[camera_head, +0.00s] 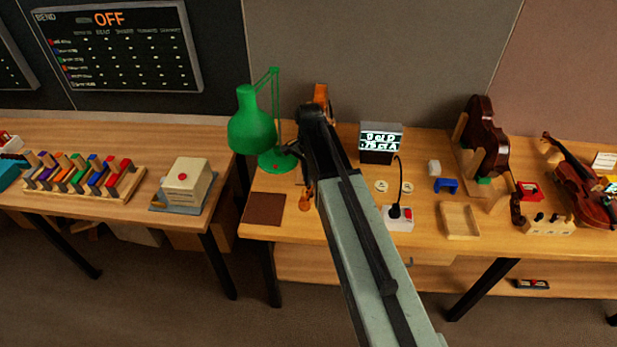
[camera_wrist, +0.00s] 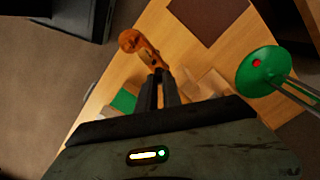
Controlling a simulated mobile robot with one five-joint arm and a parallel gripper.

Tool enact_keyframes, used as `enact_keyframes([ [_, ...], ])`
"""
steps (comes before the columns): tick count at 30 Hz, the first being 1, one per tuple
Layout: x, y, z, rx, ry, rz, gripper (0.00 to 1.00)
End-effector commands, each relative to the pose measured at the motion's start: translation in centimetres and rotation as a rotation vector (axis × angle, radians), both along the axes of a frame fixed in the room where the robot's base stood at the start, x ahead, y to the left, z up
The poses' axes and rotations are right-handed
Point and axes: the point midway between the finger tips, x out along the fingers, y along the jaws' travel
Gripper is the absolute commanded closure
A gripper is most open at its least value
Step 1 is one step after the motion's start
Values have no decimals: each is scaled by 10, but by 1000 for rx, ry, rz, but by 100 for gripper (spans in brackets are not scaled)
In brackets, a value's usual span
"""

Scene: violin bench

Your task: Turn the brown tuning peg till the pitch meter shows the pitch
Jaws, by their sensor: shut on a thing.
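An orange-brown violin lies on the bench behind my arm; its scroll (camera_head: 306,199) shows below my wrist and its upper end (camera_head: 321,92) above it. In the wrist view the scroll (camera_wrist: 134,41) and pegbox lie just beyond my fingertips. My gripper (camera_wrist: 159,73) is shut at the side of the pegbox, on the brown tuning peg, which the fingers mostly hide. In the head view my gripper (camera_head: 305,178) points down beside the scroll. The pitch meter (camera_head: 380,142) is lit with two lines of text; the lower line seems to read 75 ct A, but it is small.
A green lamp (camera_head: 251,125) stands close left of my wrist; its base (camera_wrist: 262,68) also shows in the wrist view. A brown mat (camera_head: 264,209) lies front left. A microphone base (camera_head: 397,218), a wooden tray (camera_head: 460,220) and other violins (camera_head: 482,140) are to the right.

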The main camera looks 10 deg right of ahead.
Motion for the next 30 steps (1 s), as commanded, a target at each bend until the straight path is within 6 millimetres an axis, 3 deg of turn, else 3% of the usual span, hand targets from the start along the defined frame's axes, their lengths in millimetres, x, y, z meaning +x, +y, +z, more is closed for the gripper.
enact_keyframes([
  [12, 2, 1, 0, 0, -4, 211, 100],
  [29, 2, 1, 0, 0, -4, 247, 100],
  [30, 2, 1, 0, 0, -4, 247, 88],
])
